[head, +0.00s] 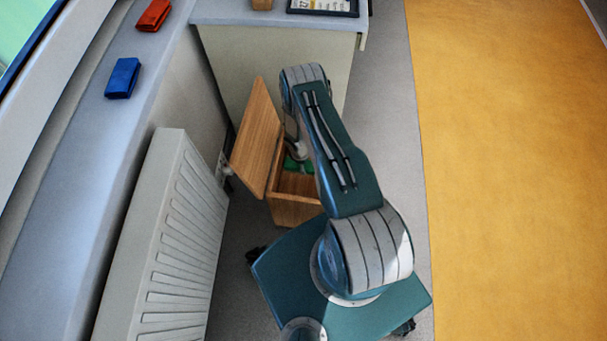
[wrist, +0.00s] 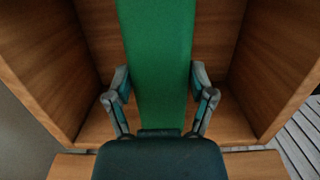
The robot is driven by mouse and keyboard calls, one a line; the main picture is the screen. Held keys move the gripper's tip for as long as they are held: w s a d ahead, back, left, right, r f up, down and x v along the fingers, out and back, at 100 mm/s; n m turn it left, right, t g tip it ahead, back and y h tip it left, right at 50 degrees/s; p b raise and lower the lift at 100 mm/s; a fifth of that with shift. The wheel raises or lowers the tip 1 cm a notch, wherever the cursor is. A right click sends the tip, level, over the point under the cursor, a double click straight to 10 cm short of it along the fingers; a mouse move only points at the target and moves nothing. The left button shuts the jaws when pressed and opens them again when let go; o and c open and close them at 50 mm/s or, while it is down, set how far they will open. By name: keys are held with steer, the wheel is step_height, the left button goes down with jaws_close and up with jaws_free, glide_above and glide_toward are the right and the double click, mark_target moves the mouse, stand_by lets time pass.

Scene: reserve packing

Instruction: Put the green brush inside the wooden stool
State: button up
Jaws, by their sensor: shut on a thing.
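The wooden stool (head: 293,211) stands on the floor in the head view, a box with its lid (head: 257,140) raised on the left side. The green brush (wrist: 157,40) runs up the middle of the wrist view, between the two fingers of my gripper (wrist: 159,76). My gripper is shut on it. The stool's wooden inner walls (wrist: 215,40) surround the brush in the wrist view, so it is at or within the stool's opening. In the head view only a bit of green (head: 291,164) shows; my arm hides most of the gripper and brush.
A blue brush-like item (head: 123,78) and a red one (head: 153,15) lie on the windowsill (head: 75,165). A white radiator (head: 170,240) stands left of the stool and a cabinet (head: 270,65) behind it. The yellow floor area (head: 510,180) on the right is clear.

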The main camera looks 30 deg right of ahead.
step_height(320, 180, down, 3)
steer(key=shift+d+r, duration=0.1)
steer(key=shift+r, duration=0.05)
steer(key=f, duration=0.3)
steer(key=shift+a+f, duration=0.2)
steer(key=shift+f, duration=0.15)
steer(key=shift+d+f, duration=0.1)
steer(key=shift+f, duration=0.4)
steer(key=o, duration=0.9)
steer(key=shift+f, duration=0.1)
steer(key=shift+o, duration=0.2)
